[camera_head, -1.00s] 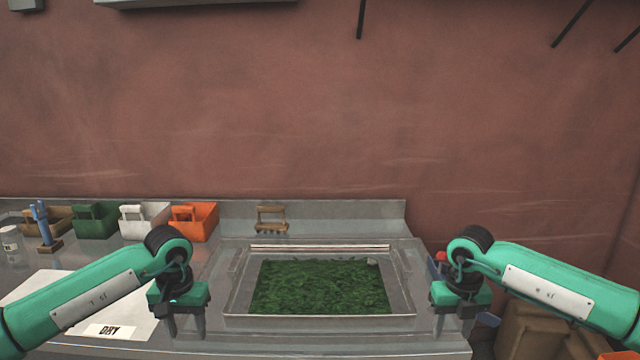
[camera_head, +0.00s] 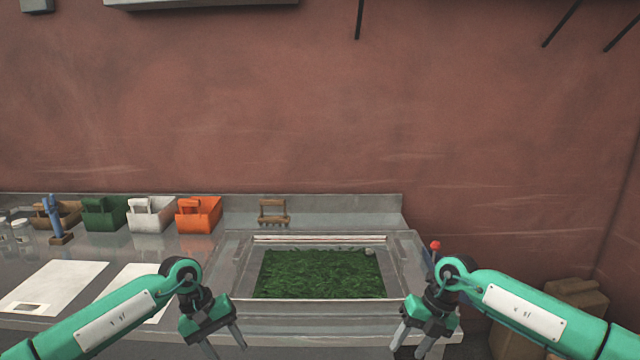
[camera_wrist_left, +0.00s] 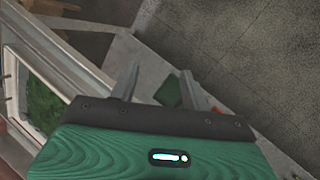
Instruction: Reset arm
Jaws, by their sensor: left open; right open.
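My left gripper (camera_head: 226,346) is open and empty at the front left of the tray, its fingers pointing down. It also shows in the left wrist view (camera_wrist_left: 130,82) with its two fingers apart and nothing between them. My right gripper (camera_head: 411,346) is open and empty at the front right of the tray, fingers pointing down. The metal tray (camera_head: 320,307) sits on the counter between them and holds a green leafy mass (camera_head: 318,273).
Green (camera_head: 104,214), white (camera_head: 151,216) and orange (camera_head: 199,215) caddies stand along the back left. A brown rack (camera_head: 273,212) stands behind the tray. White sheets (camera_head: 58,285) lie on the counter (camera_head: 150,244) at the left. Cardboard boxes (camera_head: 572,299) are at the lower right, off the counter.

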